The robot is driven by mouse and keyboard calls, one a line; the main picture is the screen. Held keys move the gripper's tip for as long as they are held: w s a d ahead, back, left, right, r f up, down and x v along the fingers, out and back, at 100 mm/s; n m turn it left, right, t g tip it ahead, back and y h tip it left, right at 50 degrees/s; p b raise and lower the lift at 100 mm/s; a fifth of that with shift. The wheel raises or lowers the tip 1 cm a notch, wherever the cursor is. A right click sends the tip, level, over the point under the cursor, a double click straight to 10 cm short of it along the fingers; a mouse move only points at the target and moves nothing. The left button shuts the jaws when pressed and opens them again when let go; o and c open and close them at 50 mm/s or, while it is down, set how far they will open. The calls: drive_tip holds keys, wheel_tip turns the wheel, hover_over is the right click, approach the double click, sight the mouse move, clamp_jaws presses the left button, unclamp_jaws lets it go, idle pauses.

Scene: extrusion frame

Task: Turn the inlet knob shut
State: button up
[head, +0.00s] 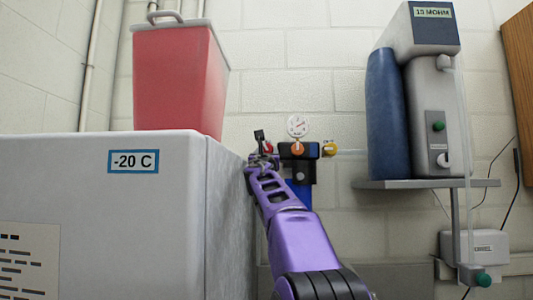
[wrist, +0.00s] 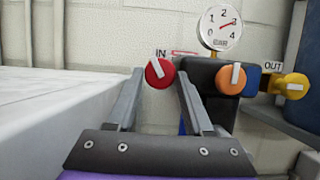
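The inlet knob (wrist: 159,73) is red with a white bar that is nearly upright and leans slightly. It sits at the left end of the dark regulator body (wrist: 203,72), beside an "IN" label. My gripper (wrist: 160,76) is open, one finger to each side of the knob. A gap shows on the left; the right finger looks very close to the rim, and I cannot tell if it touches. In the head view my gripper (head: 261,158) is at the regulator's left end and mostly hides the red knob.
An orange knob (wrist: 231,79) and a yellow "OUT" knob (wrist: 288,86) are to the right. A gauge (wrist: 221,28) stands above, its needle near 3. The -20 C freezer (head: 150,205) is close on the left, with a red bin (head: 178,80) on top. A shelf (head: 420,184) is at right.

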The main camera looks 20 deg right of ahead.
clamp_jaws()
drive_tip(key=shift+a+m+h, duration=0.15)
drive_tip(key=shift+m+h, duration=0.15)
drive_tip(key=shift+m, duration=0.5)
drive_tip(key=shift+m+g+h, duration=0.5)
drive_tip(key=shift+m+h, duration=0.2)
drive_tip(key=shift+m, duration=0.7)
drive_tip(key=o, duration=0.5)
unclamp_jaws()
drive_tip(key=shift+s+a+f+b, duration=0.15)
drive_tip(key=shift+s+f+b, duration=0.05)
drive_tip(key=shift+f+b, duration=0.1)
drive_tip(key=b+v, duration=0.7)
drive_tip(key=v, duration=0.4)
drive_tip(key=shift+s+r+b, duration=0.15)
drive_tip(key=shift+s+b, duration=0.05)
drive_tip(key=shift+b, duration=0.2)
drive_tip(key=shift+a, duration=0.1)
